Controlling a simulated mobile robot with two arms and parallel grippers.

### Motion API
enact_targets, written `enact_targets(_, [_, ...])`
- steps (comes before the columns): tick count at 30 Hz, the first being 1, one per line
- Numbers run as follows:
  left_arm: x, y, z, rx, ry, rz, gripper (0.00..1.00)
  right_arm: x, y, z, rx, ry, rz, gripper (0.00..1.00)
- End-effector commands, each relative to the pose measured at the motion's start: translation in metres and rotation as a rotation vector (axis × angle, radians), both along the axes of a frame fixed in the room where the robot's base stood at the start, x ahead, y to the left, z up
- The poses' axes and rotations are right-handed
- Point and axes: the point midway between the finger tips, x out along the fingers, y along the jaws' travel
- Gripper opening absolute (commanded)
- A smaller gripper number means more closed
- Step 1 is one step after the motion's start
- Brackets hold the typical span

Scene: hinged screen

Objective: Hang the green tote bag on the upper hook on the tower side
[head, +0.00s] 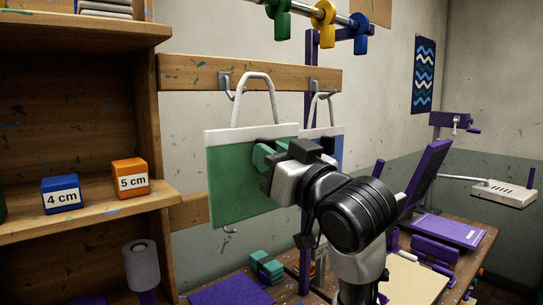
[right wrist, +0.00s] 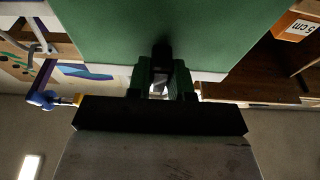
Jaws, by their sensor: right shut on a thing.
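The green tote bag (head: 240,185) has a white top band and a white looped handle (head: 257,76). It is upright in front of the upper wooden rail. My right gripper (head: 268,151) is shut on its upper right part; the bag also fills the top of the right wrist view (right wrist: 165,25), by the fingers (right wrist: 162,85). The left upper hook (head: 226,83) is beside the handle's left strand; I cannot tell whether the handle is over it. The right upper hook (head: 314,86) has a blue bag (head: 337,150), partly hidden. My left gripper is out of view.
A lower hook (head: 230,229) shows below the bag. A shelf (head: 100,212) with a blue block (head: 61,193) and orange block (head: 130,177) stands left. A purple post (head: 309,60) and a rod with coloured hangers (head: 322,12) are close by.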

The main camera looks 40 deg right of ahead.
Motion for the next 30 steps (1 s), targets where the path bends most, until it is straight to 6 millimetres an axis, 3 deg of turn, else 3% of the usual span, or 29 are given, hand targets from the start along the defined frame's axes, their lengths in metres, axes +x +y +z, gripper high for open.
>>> enact_targets(30, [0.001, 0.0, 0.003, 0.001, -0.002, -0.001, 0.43, 0.025, 0.002, 0.0, 0.0, 0.0, 0.0, 0.0])
